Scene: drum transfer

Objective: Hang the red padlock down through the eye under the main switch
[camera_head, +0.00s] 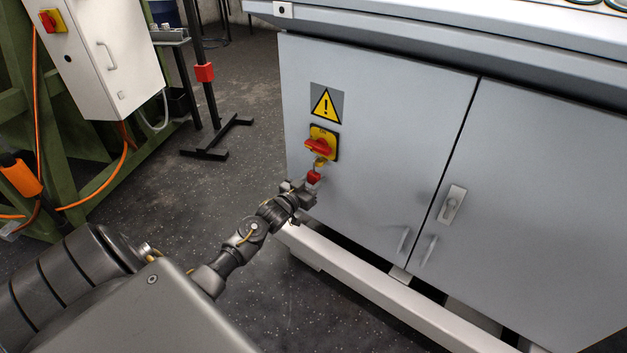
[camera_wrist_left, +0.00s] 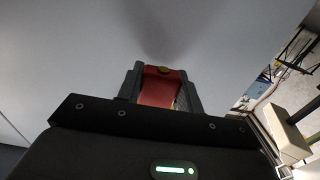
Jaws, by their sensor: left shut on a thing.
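The main switch (camera_head: 319,146) is a red handle on a yellow plate, on the grey cabinet door below a yellow warning triangle. A small yellowish eye (camera_head: 320,162) shows under the switch. The red padlock (camera_head: 313,177) is just below the eye, close to the door; whether its shackle passes through the eye is too small to tell. My left gripper (camera_head: 306,190) is shut on the padlock from below. In the left wrist view the red padlock body (camera_wrist_left: 158,88) sits between the two grey fingers. My right gripper is not in view.
The grey cabinet (camera_head: 380,130) has two doors, with a latch (camera_head: 451,205) on the right one. A pale plinth rail (camera_head: 350,265) runs along its foot. A white control box (camera_head: 105,55) on a green frame stands at the left. Dark floor lies open between.

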